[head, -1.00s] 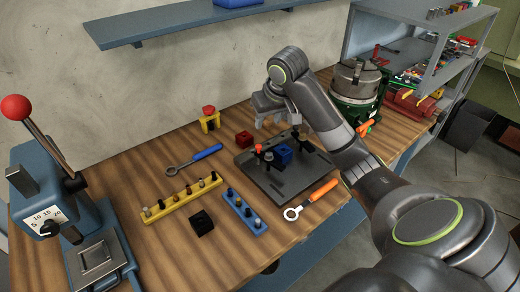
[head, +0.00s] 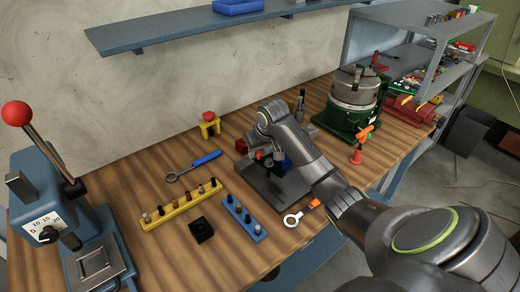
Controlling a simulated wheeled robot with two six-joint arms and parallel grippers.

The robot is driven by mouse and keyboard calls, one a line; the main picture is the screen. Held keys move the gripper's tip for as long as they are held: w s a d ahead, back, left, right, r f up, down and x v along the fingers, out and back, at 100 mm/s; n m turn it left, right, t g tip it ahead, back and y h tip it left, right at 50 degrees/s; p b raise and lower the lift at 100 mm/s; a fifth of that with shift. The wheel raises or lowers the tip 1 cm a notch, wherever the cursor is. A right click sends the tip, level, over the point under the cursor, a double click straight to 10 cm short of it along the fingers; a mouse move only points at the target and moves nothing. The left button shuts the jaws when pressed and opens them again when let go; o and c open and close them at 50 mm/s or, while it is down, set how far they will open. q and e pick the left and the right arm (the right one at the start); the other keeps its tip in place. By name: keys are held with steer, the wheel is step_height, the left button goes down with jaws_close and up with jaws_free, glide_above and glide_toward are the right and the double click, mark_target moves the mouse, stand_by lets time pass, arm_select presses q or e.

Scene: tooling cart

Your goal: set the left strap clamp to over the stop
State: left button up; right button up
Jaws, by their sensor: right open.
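The dark fixture plate (head: 272,190) lies on the wooden bench, partly hidden by my right arm. A small clamp with a red-orange knob (head: 258,155) stands at its left side. A blue block (head: 287,164) on the plate shows only in part behind my arm. My right gripper (head: 262,152) is open and low over the left part of the plate, close to the red-knobbed clamp. I cannot tell whether it touches the clamp. The clamp's strap and the stop are too small and covered to make out. My left gripper is not in view.
A red block (head: 241,146) is behind the plate. A yellow rack (head: 180,206), a blue rack (head: 243,219), a black block (head: 201,230) and a blue-handled wrench (head: 193,166) lie left of it. A green machine (head: 350,112) stands back right.

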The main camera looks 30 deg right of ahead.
jaws_close()
